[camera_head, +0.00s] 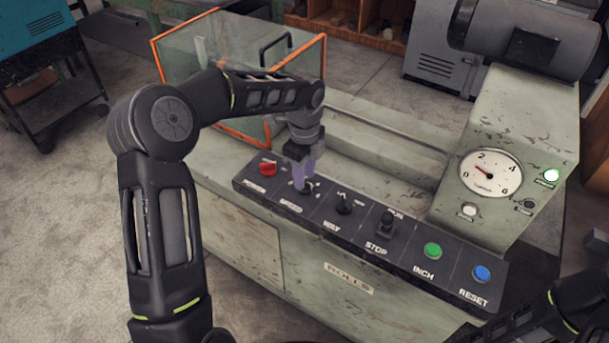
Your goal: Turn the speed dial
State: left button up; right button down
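The speed dial (306,189) is a small dark knob on the sloped black control panel, second from the left, beside the red knob. My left gripper (302,180) points down at it from above, with its pale purple fingertips at the dial. The fingers hide part of the dial. I cannot tell whether they are closed on it or only around it. Only part of my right arm shows, at the bottom right corner; its gripper is out of view.
The panel (325,213) also bears a red knob (267,168), a dark switch (344,205), a stop control (386,224), a green button (432,250) and a blue button (482,273). A gauge (490,175) stands right. An orange-framed clear guard (200,60) stands behind my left arm.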

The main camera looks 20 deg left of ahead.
pick_arm(q)
jog(key=shift+f, duration=0.6)
grip_shut()
